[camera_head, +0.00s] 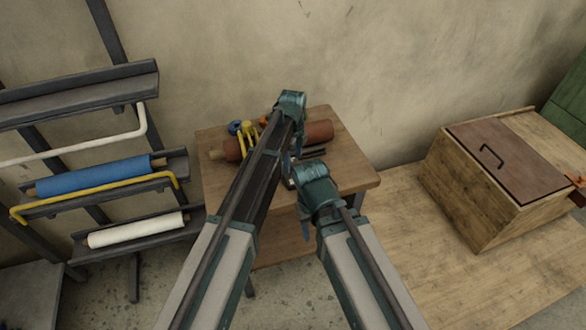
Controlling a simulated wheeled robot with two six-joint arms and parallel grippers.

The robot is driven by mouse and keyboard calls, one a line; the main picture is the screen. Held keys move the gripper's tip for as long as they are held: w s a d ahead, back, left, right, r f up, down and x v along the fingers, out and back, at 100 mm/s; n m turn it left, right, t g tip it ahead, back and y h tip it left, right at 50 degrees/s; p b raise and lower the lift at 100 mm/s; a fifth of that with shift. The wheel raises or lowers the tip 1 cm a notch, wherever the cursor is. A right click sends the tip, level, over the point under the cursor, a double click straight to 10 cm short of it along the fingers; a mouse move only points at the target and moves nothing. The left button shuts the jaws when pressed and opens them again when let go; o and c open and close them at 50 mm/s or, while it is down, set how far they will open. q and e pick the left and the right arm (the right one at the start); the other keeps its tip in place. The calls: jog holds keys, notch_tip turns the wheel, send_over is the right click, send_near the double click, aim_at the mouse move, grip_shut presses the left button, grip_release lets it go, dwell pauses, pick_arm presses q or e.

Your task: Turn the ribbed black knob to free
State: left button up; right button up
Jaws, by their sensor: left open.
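I cannot make out the ribbed black knob; my arms cover the middle of the wooden table (357,178). A reddish-brown roll (319,132) lies across the table, with its pale core end showing at the left. My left arm reaches over the table and bends down at its teal joint. My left gripper (289,167) points down over the table in front of the roll. It is open, and I see nothing between its fingers. My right arm is folded at the table's front edge. Only a small part of my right gripper (306,229) shows below its joint.
A dark rack at the left holds a blue roll (93,176) and a white roll (136,229), with a yellow bar (95,193) in front. Small blue, yellow and orange items lie by the brown roll. A wooden box (466,198) stands at the right.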

pick_arm(q)
jog(key=shift+f, duration=0.6)
pick_arm(e)
jog(key=shift+f, duration=0.6)
pick_arm(q)
jog(key=c, duration=1.4)
